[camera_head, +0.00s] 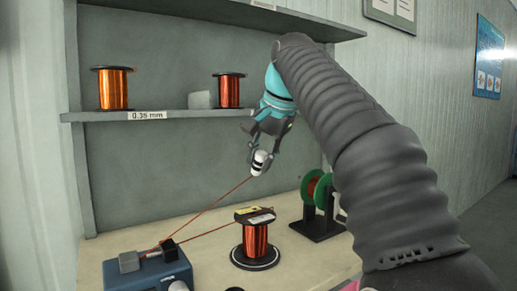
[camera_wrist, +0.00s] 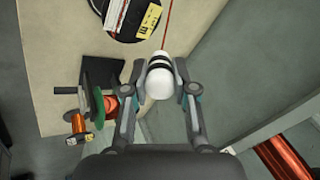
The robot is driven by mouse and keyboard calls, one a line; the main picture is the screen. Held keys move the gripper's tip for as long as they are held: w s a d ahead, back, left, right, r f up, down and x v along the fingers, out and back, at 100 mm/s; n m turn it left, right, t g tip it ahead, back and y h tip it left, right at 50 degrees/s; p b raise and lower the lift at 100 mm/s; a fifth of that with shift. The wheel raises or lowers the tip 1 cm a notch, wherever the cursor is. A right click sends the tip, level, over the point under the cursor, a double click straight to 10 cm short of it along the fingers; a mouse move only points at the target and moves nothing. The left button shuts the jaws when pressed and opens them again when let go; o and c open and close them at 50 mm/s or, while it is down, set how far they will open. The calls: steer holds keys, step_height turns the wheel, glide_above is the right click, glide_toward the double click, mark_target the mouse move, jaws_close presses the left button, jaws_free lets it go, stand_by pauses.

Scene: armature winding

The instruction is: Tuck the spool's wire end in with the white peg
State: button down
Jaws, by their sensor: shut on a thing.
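My gripper (camera_head: 261,153) is shut on the white peg (camera_head: 260,163), a short white piece with dark bands, held in the air above the bench. The wrist view shows the peg (camera_wrist: 159,82) between both fingers (camera_wrist: 160,72). A thin red wire (camera_head: 214,204) runs from the peg down left to the blue device on the bench. The copper spool (camera_head: 256,243), with black flanges and a yellow label on top, stands upright below my gripper. A second stretch of wire (camera_head: 212,230) runs between it and the device. How the wire meets the peg is hidden.
The blue device (camera_head: 148,275) with dark clamps sits front left. A green-flanged reel on a black stand (camera_head: 317,227) stands right of the spool. The shelf (camera_head: 185,115) behind holds two copper spools (camera_head: 113,88) (camera_head: 229,91) and a grey block (camera_head: 201,100).

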step_height(320, 180, down, 5)
steer(key=shift+f+b, duration=0.2)
steer(key=shift+b, duration=0.2)
steer(key=shift+f+b, duration=0.65)
steer(key=shift+f, duration=0.05)
steer(key=shift+d, duration=0.1)
stand_by(0.9)
